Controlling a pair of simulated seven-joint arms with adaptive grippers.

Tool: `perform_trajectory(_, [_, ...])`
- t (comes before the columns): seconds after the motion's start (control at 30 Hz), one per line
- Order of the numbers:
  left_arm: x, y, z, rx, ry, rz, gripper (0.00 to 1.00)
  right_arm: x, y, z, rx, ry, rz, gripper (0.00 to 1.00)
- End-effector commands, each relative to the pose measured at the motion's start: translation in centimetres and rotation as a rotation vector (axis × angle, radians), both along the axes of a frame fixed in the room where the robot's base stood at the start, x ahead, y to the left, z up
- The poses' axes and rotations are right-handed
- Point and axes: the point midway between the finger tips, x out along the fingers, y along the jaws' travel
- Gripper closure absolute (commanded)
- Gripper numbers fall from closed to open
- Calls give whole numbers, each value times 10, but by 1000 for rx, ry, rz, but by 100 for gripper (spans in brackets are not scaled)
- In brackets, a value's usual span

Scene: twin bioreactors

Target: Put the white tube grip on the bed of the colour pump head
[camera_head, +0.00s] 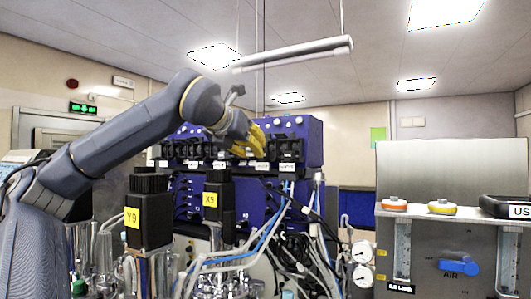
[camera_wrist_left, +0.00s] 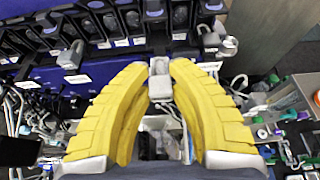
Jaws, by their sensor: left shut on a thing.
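My left gripper (camera_head: 250,141), with yellow fingers, is in front of the row of black pump heads (camera_head: 196,150) on the blue pump unit (camera_head: 306,135). In the left wrist view its fingertips (camera_wrist_left: 160,68) are closed on a small white tube grip (camera_wrist_left: 160,84). The held grip is just in front of the lower edge of the pump row (camera_wrist_left: 120,22); whether it touches a bed is unclear. Labels under the heads are too small to read, so I cannot tell which is the colour pump head. My right gripper is not in view.
Similar pale grips sit at the row on the left (camera_wrist_left: 71,55) and right (camera_wrist_left: 217,43) of my fingers. Below are tangled tubes (camera_head: 290,240) and two black motors, Y9 (camera_head: 149,205) and X9 (camera_head: 217,190). A steel cabinet (camera_head: 450,165) stands at right.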

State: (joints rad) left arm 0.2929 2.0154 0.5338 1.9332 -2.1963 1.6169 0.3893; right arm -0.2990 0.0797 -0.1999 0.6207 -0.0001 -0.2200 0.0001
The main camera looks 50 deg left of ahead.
Motion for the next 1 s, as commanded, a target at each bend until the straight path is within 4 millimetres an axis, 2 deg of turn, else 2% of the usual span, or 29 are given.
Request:
perform_trajectory(0.2, [25,10,-1,-1,2,0,100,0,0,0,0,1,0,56])
perform_trajectory(0.57, [40,17,0,0,1,0,100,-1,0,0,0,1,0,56])
perform_trajectory(0.9, [71,30,-1,-1,2,0,100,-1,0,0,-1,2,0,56])
perform_trajectory(1.0, [70,29,-5,1,-1,-1,100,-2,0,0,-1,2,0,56])
